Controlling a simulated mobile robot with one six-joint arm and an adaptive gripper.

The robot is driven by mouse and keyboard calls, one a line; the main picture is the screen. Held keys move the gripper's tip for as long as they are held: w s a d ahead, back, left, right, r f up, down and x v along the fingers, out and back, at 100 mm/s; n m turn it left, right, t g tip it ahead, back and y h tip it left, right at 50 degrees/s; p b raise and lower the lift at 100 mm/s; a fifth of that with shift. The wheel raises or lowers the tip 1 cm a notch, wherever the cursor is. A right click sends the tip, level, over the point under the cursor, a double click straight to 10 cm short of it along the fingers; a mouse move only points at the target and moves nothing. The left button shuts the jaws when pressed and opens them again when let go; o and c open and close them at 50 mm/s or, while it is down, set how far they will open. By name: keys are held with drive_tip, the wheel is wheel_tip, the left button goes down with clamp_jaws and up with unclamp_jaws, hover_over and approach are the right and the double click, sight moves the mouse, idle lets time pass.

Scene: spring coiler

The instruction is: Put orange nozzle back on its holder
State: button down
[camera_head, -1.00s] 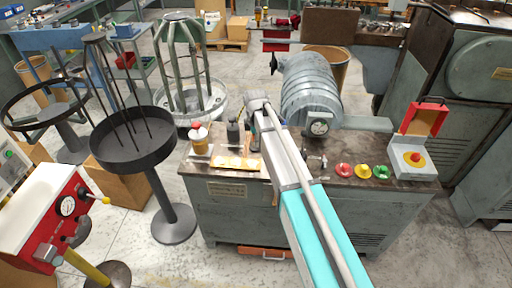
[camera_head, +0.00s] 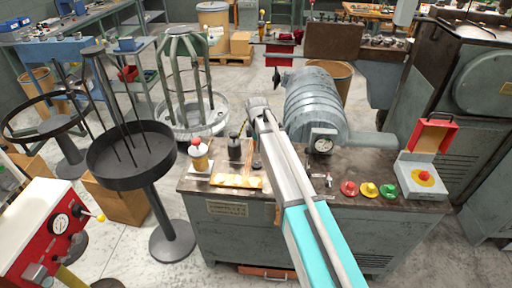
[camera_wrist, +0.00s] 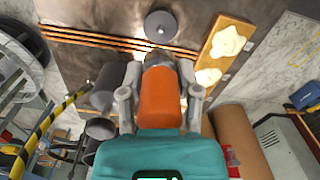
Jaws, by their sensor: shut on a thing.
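In the wrist view my gripper (camera_wrist: 160,98) is shut on the orange nozzle (camera_wrist: 160,90), with one grey finger on each side of it. A grey metal part shows at the nozzle's far end. Ahead of it, apart from it, a dark grey round disc (camera_wrist: 160,27) with a small centre stud sits on the brown surface; it may be the holder.
A red-topped bottle (camera_head: 199,154) stands left on the bench. A large ribbed grey machine (camera_head: 316,105) is right of my arm. Coloured buttons (camera_head: 368,190) and an open red box (camera_head: 432,140) lie farther right. Copper rods (camera_wrist: 100,38) and a wooden board (camera_wrist: 218,60) lie by the disc.

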sight(257, 162)
drive_tip(key=shift+f, duration=0.2)
drive_tip(key=shift+f+b, duration=2.85)
drive_tip(key=shift+b, duration=0.25)
drive_tip(key=shift+f+b, duration=0.55)
drive_tip(key=shift+f, duration=0.05)
drive_tip(key=shift+c, duration=1.1)
unclamp_jaws()
drive_tip(key=shift+d, duration=0.1)
drive_tip(key=shift+r, duration=0.2)
